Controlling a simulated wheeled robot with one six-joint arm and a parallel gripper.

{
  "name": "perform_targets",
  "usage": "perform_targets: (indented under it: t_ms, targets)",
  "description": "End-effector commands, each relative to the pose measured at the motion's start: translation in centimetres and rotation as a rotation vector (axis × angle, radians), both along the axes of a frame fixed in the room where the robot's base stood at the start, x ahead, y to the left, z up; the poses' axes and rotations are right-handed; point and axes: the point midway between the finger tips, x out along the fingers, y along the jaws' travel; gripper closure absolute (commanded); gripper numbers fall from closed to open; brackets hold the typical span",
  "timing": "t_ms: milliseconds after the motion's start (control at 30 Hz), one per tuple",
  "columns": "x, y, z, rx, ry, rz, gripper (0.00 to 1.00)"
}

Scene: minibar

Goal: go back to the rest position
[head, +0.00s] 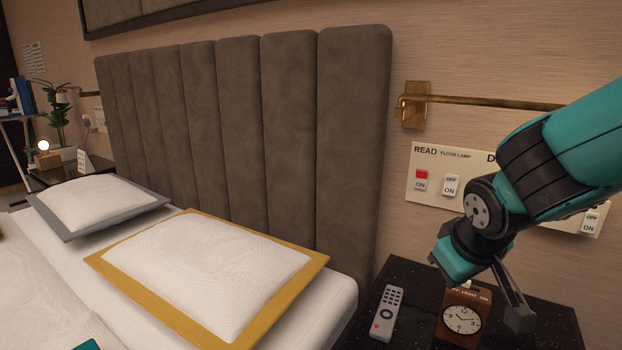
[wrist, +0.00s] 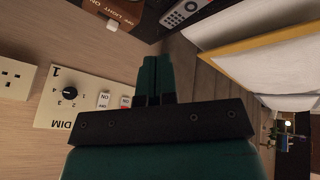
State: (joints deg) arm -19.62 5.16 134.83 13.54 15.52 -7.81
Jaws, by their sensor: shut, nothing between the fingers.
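My gripper (wrist: 155,62) shows in the wrist view with its two teal fingers together and nothing between them. My teal and black arm comes in from the right in the head view, in front of the wall switch panel (head: 432,186) and above the nightstand (head: 408,272). The panel has a red-marked switch (head: 421,181) under READ and a second switch (head: 451,186) under FLOOR LAMP. My arm hides the panel's middle. In the wrist view, a panel with a dial (wrist: 70,93) and ON switches lies left of the fingers.
A brass rail (head: 480,101) runs along the wall. The bed with pillows (head: 220,270) and a padded headboard (head: 240,130) fills the left. A socket (wrist: 14,78) is at the wrist view's left.

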Motion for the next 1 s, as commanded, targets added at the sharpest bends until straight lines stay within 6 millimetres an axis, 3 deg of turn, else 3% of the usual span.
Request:
perform_targets:
  t_ms: [33, 200, 400, 433, 767, 1000]
  targets:
    - [-2.6, 1.3, 0.7, 0.082, 0.057, 0.028, 1.0]
    - [-11.1, 5.4, 2.4, 0.276, 0.256, 0.163, 1.0]
    - [-20.0, 7.8, 4.5, 0.383, 0.432, 0.343, 1.0]
    - [-19.5, 7.8, 6.3, 0.38, 0.429, 0.334, 1.0]
    - [-19.3, 7.8, 15.5, 0.378, 0.427, 0.332, 1.0]
    - [-19.3, 7.8, 24.1, 0.378, 0.425, 0.331, 1.0]
